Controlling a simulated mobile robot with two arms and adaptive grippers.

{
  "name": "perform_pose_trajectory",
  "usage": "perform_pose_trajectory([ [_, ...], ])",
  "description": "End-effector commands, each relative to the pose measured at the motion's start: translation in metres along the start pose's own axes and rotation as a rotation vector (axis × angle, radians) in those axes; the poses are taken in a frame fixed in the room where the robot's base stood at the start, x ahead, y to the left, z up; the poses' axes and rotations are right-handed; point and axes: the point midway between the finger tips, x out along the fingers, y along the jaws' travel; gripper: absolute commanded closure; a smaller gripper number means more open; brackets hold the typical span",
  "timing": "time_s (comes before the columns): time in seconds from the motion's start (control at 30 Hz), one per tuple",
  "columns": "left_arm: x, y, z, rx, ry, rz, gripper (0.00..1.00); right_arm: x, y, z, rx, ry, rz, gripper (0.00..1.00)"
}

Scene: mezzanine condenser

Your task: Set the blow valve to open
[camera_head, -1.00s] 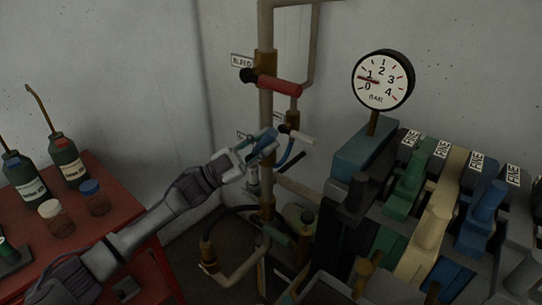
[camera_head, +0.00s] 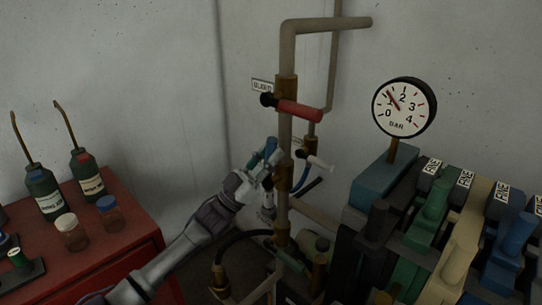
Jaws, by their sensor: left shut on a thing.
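My left gripper (camera_head: 262,168) is shut on a blue handle (camera_head: 270,147) beside the vertical pipe, below the red handle. This blue handle appears to be the blow valve's, but no label for it can be read. The handle slants steeply upward, and its valve body is mostly hidden behind my gripper and the pipe. The red lever (camera_head: 299,111) sits higher on the same pipe, roughly level, next to a partly covered BLEED label (camera_head: 262,86). The pressure gauge (camera_head: 404,108) has its needle pointing to the upper left, near 1 bar. My right gripper is not in view.
A red cabinet (camera_head: 131,214) with bottles and jars stands at the left. Hoses and pipes crowd below the gripper.

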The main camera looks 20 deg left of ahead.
Motion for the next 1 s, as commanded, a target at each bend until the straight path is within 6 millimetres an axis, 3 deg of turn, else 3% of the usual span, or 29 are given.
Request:
perform_pose_trajectory([
  [0.23,0.0,-0.001,0.0,0.001,0.0,-0.001,1.0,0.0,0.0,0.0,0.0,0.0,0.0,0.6],
  [0.27,0.0,-0.001,0.0,0.001,0.0,-0.001,0.71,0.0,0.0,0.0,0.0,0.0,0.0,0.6],
  [0.4,0.0,-0.001,0.0,0.002,0.0,0.0,0.48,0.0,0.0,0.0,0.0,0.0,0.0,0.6],
  [0.77,-0.004,0.0,0.001,0.001,-0.002,0.0,0.48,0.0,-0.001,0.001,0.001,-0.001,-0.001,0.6],
  [1.0,-0.043,-0.001,0.002,0.001,-0.006,-0.002,0.48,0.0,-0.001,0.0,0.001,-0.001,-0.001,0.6],
])
